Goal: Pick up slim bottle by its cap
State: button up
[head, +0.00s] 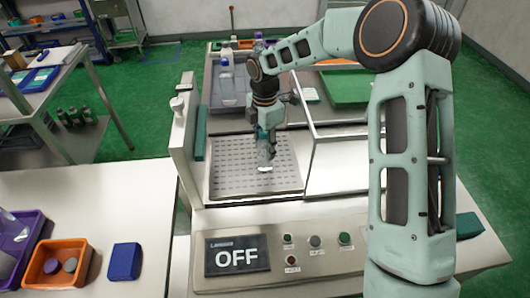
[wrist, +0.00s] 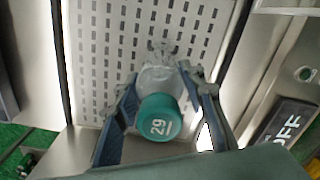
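The slim bottle is clear with a teal cap (wrist: 159,117) marked "29" that faces the wrist camera. Its clear body (wrist: 158,78) runs away from the camera, over the perforated plate. In the head view the bottle (head: 265,157) shows below my gripper (head: 268,138), over the same plate (head: 230,180). In the wrist view my gripper's two fingers (wrist: 160,88) stand on either side of the cap and body. Whether the fingers press on the bottle or leave a small gap is unclear. Whether its base touches the plate is also hard to tell.
A machine panel with an OFF display (head: 237,255) and buttons lies in front. A purple bin (head: 20,245), an orange bin (head: 80,262) and a blue block (head: 124,262) are at left. A grey tray (head: 212,92) with a bottle (head: 227,82) stands behind.

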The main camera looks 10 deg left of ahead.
jog(key=c, duration=0.7)
jog(key=shift+r, duration=0.1)
jog(key=shift+c, duration=0.2)
